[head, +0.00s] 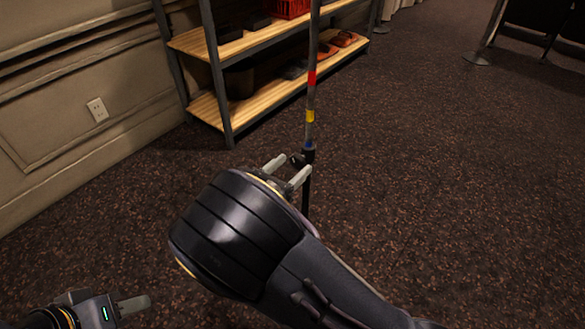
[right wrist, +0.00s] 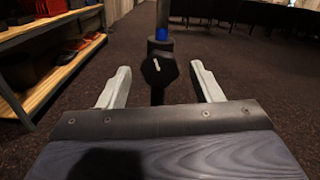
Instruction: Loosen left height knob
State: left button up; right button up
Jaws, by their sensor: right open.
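A slim upright pole (head: 310,95) with red, yellow and blue bands stands on the carpet. Its black height knob (right wrist: 158,71), with a pale line on its face, sits just below the blue band. In the head view the knob (head: 298,159) shows small at the black collar. My right gripper (head: 288,169) is open at the pole, with its two pale fingers on either side of the knob in the right wrist view. I see no finger touching the knob. My left gripper (head: 130,304) is at the bottom left, away from the pole; only one finger shows clearly.
A wooden shelf rack (head: 240,45) with dark metal posts stands behind and left of the pole, holding shoes and a red crate (head: 290,7). A panelled wall (head: 80,90) runs along the left.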

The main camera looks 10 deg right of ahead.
jog(key=shift+w+d, duration=0.4)
jog(key=shift+d, duration=0.15)
jog(key=c, duration=1)
jog(key=shift+r+n+p, duration=0.15)
jog(key=shift+n+p, duration=0.15)
jog(key=shift+p, duration=0.35)
jog(key=n+p, duration=0.8)
jog(key=p, duration=0.5)
jog(key=shift+n, duration=0.4)
jog(key=shift+f+n+p, duration=0.2)
jog(key=shift+n+p, duration=1.45)
jog(key=shift+n, duration=0.45)
